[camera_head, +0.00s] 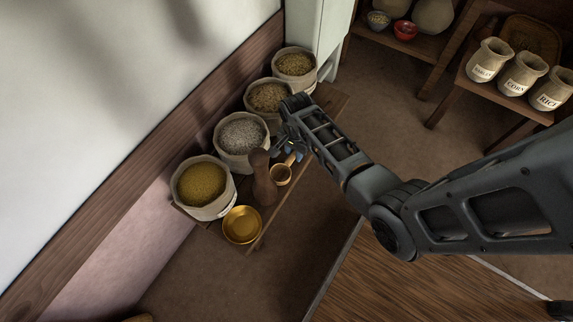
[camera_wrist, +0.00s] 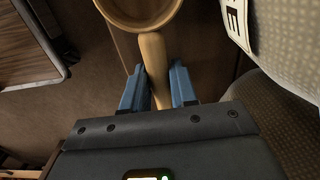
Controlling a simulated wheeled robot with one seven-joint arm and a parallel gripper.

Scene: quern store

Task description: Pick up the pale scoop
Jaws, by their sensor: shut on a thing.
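The pale scoop (camera_head: 281,174) is a small light-wood cup with a handle, low over the front edge of the low shelf in the head view. In the wrist view its handle (camera_wrist: 153,62) runs down between the blue fingers of my gripper (camera_wrist: 158,88), and its bowl (camera_wrist: 140,8) is cut off by the top edge. My gripper (camera_head: 288,150) is shut on the handle. In the head view my arm hides part of the fingers. I cannot tell whether the scoop still touches the shelf.
The low shelf (camera_head: 258,228) carries several grain sacks, among them one with yellow grain (camera_head: 202,184) and one with grey grain (camera_head: 240,136). A brown wooden bottle-like thing (camera_head: 263,180) stands left of the scoop. A golden bowl (camera_head: 242,225) sits at the near end. Labelled jars (camera_head: 522,74) stand far right.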

